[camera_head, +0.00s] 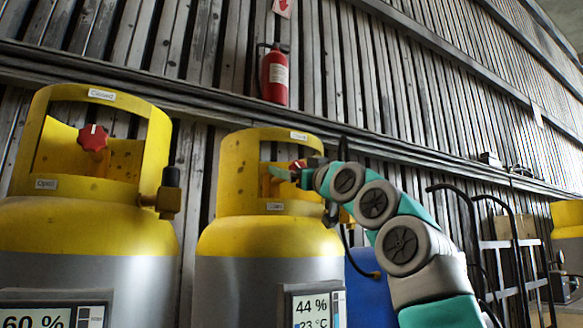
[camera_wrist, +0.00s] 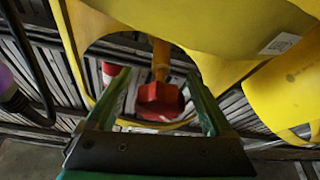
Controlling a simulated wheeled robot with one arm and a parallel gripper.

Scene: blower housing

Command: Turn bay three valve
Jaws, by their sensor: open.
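My gripper (camera_head: 286,174) reaches from the right into the yellow collar of the middle tank (camera_head: 268,235). In the wrist view my gripper (camera_wrist: 159,76) is open, with its two green fingers either side of the red valve knob (camera_wrist: 160,101) and gaps between. The knob sits on a yellow stem (camera_wrist: 161,60). I cannot tell how deep the knob lies between the fingers. In the head view the knob (camera_head: 298,165) is partly hidden by my gripper. The collar has "Closed" (camera_head: 299,136) and "Open" (camera_head: 275,207) labels. No bay number is readable.
Another yellow-grey tank (camera_head: 85,235) with a red knob (camera_head: 93,138) stands at left; its display reads 60 %. The middle tank's display (camera_head: 312,307) reads 44 %. A fire extinguisher (camera_head: 275,76) hangs behind. A blue barrel (camera_head: 362,285) and hand truck (camera_head: 518,255) are to the right.

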